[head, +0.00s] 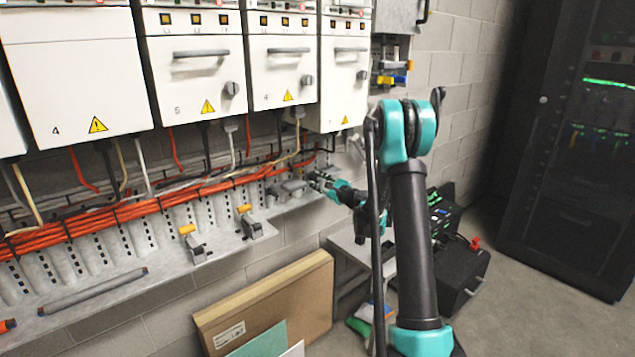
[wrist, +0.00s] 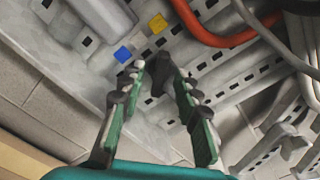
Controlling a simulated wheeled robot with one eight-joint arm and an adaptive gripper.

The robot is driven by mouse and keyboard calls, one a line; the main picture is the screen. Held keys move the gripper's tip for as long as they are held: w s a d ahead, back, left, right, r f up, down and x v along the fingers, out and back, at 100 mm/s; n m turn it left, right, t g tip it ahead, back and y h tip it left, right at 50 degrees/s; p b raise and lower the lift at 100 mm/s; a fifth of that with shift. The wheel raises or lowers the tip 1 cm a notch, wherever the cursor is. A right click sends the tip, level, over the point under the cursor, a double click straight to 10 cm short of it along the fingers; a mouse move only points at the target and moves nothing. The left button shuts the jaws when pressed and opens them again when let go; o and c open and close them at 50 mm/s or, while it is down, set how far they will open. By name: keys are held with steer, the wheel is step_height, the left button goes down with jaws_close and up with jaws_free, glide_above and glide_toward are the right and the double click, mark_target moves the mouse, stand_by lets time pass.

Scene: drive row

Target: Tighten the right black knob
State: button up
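In the wrist view a small dark knob-like part (wrist: 162,80) sits between the tips of my gripper (wrist: 161,72), in front of the slotted grey tray. The two green-backed fingers stand apart, and their tips lie close on either side of it. I cannot tell whether they press on it. In the head view my gripper (head: 318,179) reaches the right end of the grey tray, and the part is too small to make out there. Dark round knobs also show on the cabinet fronts, the rightmost (head: 362,75) well above my gripper.
Blue (wrist: 122,54) and yellow (wrist: 158,23) pieces lie near the fingertips. A red cable (wrist: 215,38) runs close on the right. Orange-topped clamps (head: 187,230) stand along the tray. A cardboard box (head: 290,300) leans below. Floor (head: 535,315) is clear at right.

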steer(key=v, duration=1.2)
steer(key=shift+s+a, duration=0.1)
steer(key=s+a+f+n+g+h, duration=0.25)
steer(key=s+n, duration=0.35)
steer(key=s, duration=0.4)
steer(key=s+a+f+n+g+h, duration=0.1)
steer(key=s+a+n+g, duration=0.25)
steer(key=s+n, duration=0.45)
steer(key=s+d+f+n+g+h, duration=0.1)
steer(key=s+d+f+n+h, duration=0.1)
steer(key=s, duration=0.5)
steer(key=s+d+f+n+g+h, duration=0.2)
steer(key=s+d, duration=0.3)
steer(key=s, duration=0.3)
steer(key=s+d+f+n+g+h, duration=0.1)
steer(key=s+d+f+n+h, duration=0.2)
steer(key=s, duration=0.5)
steer(key=shift+d, duration=0.35)
